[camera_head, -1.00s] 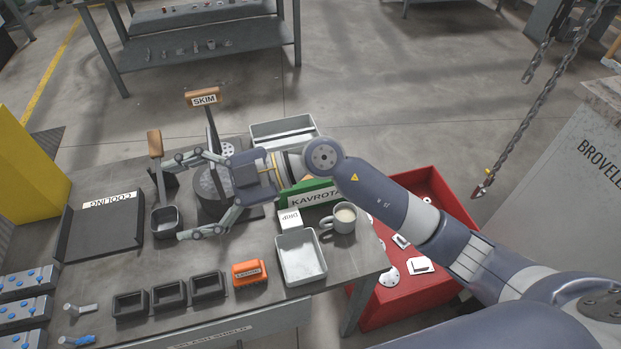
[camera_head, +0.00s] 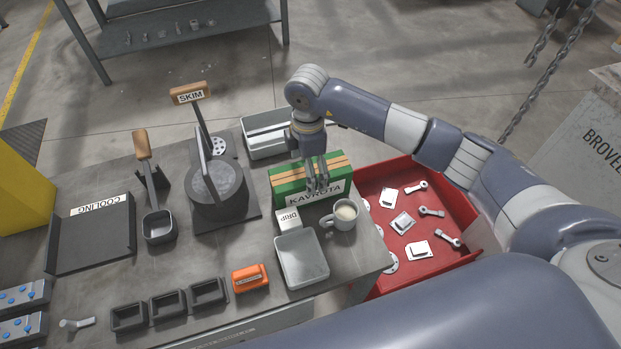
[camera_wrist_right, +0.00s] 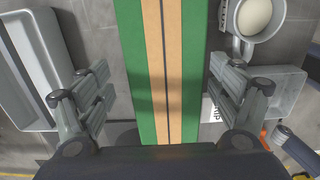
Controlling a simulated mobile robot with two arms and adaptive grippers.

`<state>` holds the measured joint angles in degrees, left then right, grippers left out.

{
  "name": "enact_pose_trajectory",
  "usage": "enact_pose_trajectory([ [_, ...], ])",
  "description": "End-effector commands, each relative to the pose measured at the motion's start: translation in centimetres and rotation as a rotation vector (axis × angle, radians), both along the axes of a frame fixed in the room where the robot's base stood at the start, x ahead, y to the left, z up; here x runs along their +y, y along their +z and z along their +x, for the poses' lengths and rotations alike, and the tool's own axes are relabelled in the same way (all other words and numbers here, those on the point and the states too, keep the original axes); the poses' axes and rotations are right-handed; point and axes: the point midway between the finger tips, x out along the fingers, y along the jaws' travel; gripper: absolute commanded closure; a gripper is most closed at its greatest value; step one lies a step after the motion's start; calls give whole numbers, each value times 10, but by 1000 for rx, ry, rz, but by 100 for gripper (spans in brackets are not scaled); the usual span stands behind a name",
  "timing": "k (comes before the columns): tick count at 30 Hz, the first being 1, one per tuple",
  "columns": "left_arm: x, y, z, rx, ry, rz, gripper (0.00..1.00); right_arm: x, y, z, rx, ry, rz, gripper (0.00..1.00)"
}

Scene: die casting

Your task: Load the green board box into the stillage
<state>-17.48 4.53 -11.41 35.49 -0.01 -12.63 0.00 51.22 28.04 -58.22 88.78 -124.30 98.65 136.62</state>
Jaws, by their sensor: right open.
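The green board box (camera_head: 290,185), with tan stripes on top and a KAVROTA label, stands on the workbench near its right end. My right gripper (camera_head: 316,168) points down over the box, with its near finger in front of the labelled side; the far finger is hidden in the head view. In the right wrist view the box (camera_wrist_right: 128,60) runs between the fingers of my open right gripper (camera_wrist_right: 162,85), one on each side. Whether either finger touches the box cannot be told. My left gripper is not in view. A red open-topped container (camera_head: 453,195) stands right of the bench.
A mug (camera_head: 345,217), a DRIP block (camera_head: 288,217) and a grey tray (camera_head: 302,262) stand close in front of the box. A grey bin (camera_head: 262,135) is behind it. Loose castings lie in the red container. A chain (camera_head: 545,75) hangs at the upper right.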

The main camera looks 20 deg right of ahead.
Motion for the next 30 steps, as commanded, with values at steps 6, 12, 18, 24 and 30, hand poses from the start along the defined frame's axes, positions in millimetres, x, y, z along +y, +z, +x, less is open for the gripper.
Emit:
enact_pose_trajectory([
  [6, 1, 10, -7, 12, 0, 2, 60, -2, -17, -5, 5, 1, 0, 15],
  [12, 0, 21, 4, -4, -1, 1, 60, -3, -48, -9, 3, 2, 1, 15],
  [18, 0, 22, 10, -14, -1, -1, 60, -3, -58, -8, 0, 2, 2, 15],
  [24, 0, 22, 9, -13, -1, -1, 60, -3, -57, -8, 0, 2, 2, 29],
  [30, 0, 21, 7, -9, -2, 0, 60, -3, -57, -8, 0, 3, 2, 74],
])
